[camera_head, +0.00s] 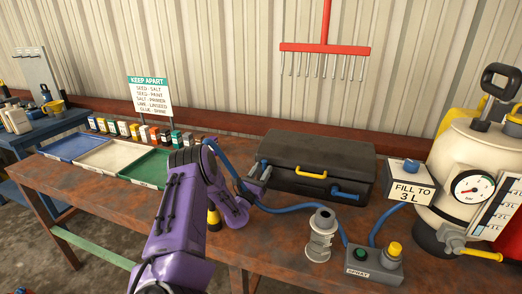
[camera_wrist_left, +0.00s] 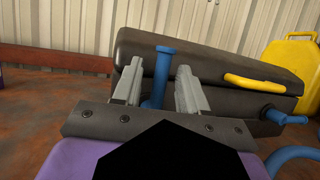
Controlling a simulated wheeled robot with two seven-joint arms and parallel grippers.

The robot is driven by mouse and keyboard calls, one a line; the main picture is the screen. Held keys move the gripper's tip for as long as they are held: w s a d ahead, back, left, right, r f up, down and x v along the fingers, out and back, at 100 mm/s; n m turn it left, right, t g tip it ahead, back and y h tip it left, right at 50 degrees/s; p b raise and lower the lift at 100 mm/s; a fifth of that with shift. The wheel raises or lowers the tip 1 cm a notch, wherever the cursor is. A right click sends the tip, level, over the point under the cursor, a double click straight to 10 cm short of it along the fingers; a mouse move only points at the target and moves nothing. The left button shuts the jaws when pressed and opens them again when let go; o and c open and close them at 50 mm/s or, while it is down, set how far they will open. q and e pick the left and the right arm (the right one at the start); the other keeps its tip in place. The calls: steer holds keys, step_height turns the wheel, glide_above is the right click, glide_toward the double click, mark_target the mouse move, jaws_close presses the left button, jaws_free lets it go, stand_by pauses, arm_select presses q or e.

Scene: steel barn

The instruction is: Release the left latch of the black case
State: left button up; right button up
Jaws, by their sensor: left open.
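The black case (camera_head: 320,158) lies shut on the rusty brown bench, with a yellow handle (camera_head: 297,172) on its front. My left gripper (camera_head: 264,174) is at the front left of the case. In the left wrist view, the left latch (camera_wrist_left: 161,70) is a blue upright bar with a wider top, showing between the two open grey fingers (camera_wrist_left: 157,85). I cannot tell whether the fingers touch it. The blue right latch (camera_head: 345,194) lies across the case front, right of the handle. My right gripper is out of view.
A blue hose (camera_head: 285,209) runs along the bench before the case to a grey spray box (camera_head: 374,264). A metal spool (camera_head: 320,236) stands in front. A white tank (camera_head: 470,155) is at right; coloured trays (camera_head: 106,158) are at left.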

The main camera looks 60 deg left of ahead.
arm_select(q)
steer(key=s+d+r, duration=0.8)
steer(key=d+r, duration=0.3)
steer(key=r, duration=0.2)
steer(key=shift+d, duration=0.25)
steer(key=shift+s, duration=0.1)
